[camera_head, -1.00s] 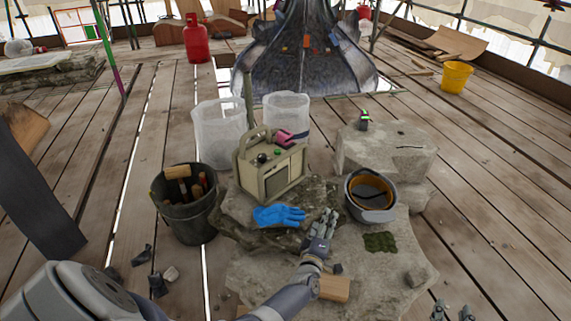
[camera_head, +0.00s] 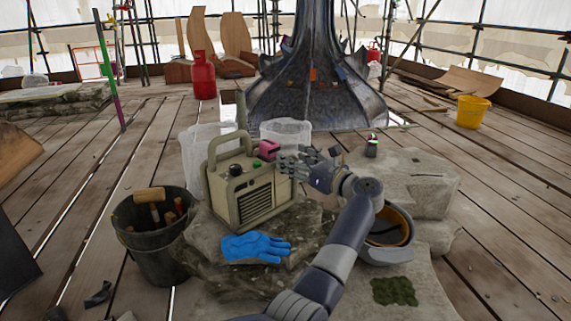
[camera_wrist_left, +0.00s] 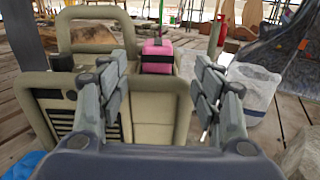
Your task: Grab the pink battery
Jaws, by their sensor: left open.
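The pink battery (camera_head: 268,149) sits at the right end of the top of a beige boxy device (camera_head: 252,193) with a carry handle. In the left wrist view the pink battery (camera_wrist_left: 157,56) has a black band and shows between my fingers, farther off. My left gripper (camera_head: 288,160) is open and empty, just right of the battery in the head view. In the left wrist view its two fingers (camera_wrist_left: 160,100) stand apart in front of the device's side. I cannot tell whether a finger touches the device. My right gripper does not show.
A blue glove (camera_head: 255,247) lies on the stone slab before the device. A dark tool bucket (camera_head: 150,240) stands left, a grey helmet (camera_head: 385,250) right. Translucent bins (camera_head: 286,134) stand behind. A small dark device with a green light (camera_head: 372,146) stands on the right stone.

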